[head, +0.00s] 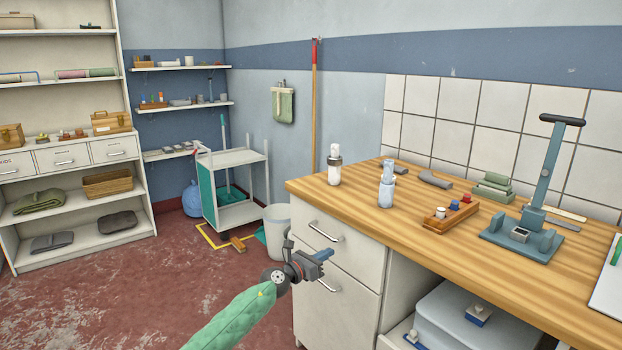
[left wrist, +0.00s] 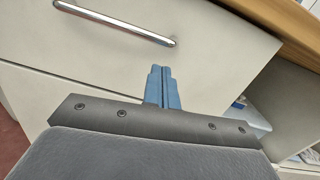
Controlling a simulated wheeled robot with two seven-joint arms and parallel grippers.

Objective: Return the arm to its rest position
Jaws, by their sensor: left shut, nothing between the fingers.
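My left gripper (head: 322,255) is in front of the drawer cabinet, below the edge of the wooden worktop. Its arm comes in from the bottom left in a green sleeve. In the left wrist view the two blue fingers (left wrist: 162,88) are together with nothing between them. They point at the pale drawer front (left wrist: 215,65), below a metal bar handle (left wrist: 115,22). I cannot tell in that view how far the fingertips are from the drawer front. My right gripper is not in view.
The wooden worktop (head: 340,205) carries two bottles, a small wooden tray (head: 452,214) and a blue press stand (head: 520,240). An open bay with a grey-blue box (head: 470,325) is below it. A trolley (head: 235,190) and shelves stand behind. The red floor (head: 110,290) at left is clear.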

